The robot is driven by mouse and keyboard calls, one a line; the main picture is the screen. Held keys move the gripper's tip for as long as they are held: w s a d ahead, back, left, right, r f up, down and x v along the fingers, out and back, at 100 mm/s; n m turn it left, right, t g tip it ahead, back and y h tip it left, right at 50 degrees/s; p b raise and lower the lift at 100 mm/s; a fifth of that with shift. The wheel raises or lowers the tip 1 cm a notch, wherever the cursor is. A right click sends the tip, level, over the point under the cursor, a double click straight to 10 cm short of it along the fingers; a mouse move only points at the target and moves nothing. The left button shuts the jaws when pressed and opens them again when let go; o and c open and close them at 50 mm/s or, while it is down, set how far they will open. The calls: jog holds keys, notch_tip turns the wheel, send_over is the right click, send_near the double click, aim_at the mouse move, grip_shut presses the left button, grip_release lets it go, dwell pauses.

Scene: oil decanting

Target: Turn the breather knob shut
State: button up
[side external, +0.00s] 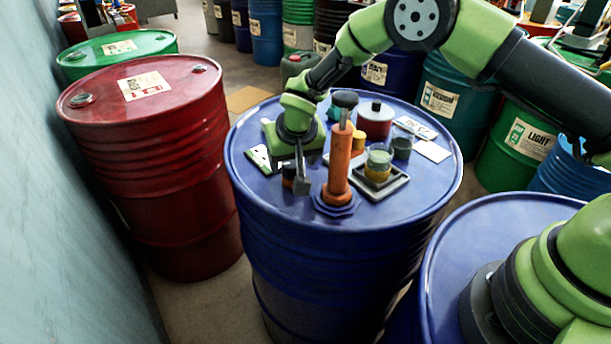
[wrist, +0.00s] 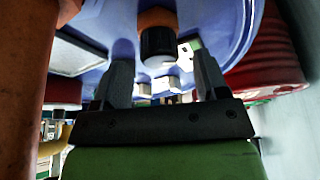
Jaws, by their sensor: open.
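The breather knob is a small black ribbed cap (wrist: 157,42) on an orange base, seen in the wrist view beyond and roughly between my fingertips. In the side view a small dark and orange piece (side external: 288,172) on the blue drum top, just left of my fingers, looks like the same knob. My gripper (side external: 302,184) is low over the near left part of the drum top. In the wrist view its two dark fingers (wrist: 164,70) stand apart with nothing clamped between them. I cannot tell whether either finger touches the knob.
An orange pump column (side external: 338,165) with a black top stands close right of my gripper. The blue drum top (side external: 427,185) also holds a tray (side external: 394,184) with a small jar, a red and white can (side external: 375,122) and labels. A red drum (side external: 150,130) stands left.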

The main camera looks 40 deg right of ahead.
jog(key=s+a+r, duration=0.1)
jog(key=s+a, duration=0.1)
jog(key=s, duration=0.4)
jog(key=s+a+r, duration=0.2)
jog(key=s, duration=0.4)
jog(key=shift+s+r, duration=0.2)
jog(key=shift+s, duration=0.2)
jog(key=w+d+r+m+h, duration=0.2)
jog(key=w+r+m, duration=0.2)
jog(key=w, duration=0.7)
jog(key=shift+m+g+y, duration=0.3)
jog(key=shift+g, duration=0.1)
jog(key=x, duration=1)
jog(key=shift+s+a, duration=0.1)
jog(key=shift+s, duration=0.1)
